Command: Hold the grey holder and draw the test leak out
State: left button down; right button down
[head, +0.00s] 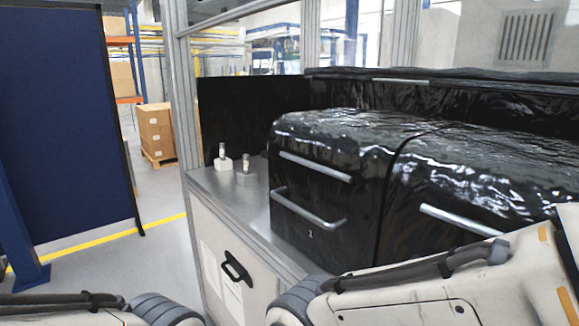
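Two small holders stand near the left end of the metal counter in the head view. The grey holder (244,179) is the nearer one, on the right. A small metallic cylinder, seemingly the test leak (246,162), stands upright in it. The other holder (223,164) is paler, almost white, a little farther back and left, and also has an upright metallic cylinder (222,150). Both are small in the picture, so detail is hard to tell. Only links of my arms show along the bottom edge. Neither gripper is in view, and nothing touches the holders.
A large glossy black housing (330,150) with metal bar handles fills the counter right of the holders. The counter's bare metal (225,189) is narrow there. A metal post rises at its left end. A cabinet front with a black handle (236,268) is below.

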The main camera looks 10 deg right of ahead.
aim_at(246, 157)
jog(key=u, duration=1)
jog(key=i, duration=3.8)
jog(key=z, duration=3.05)
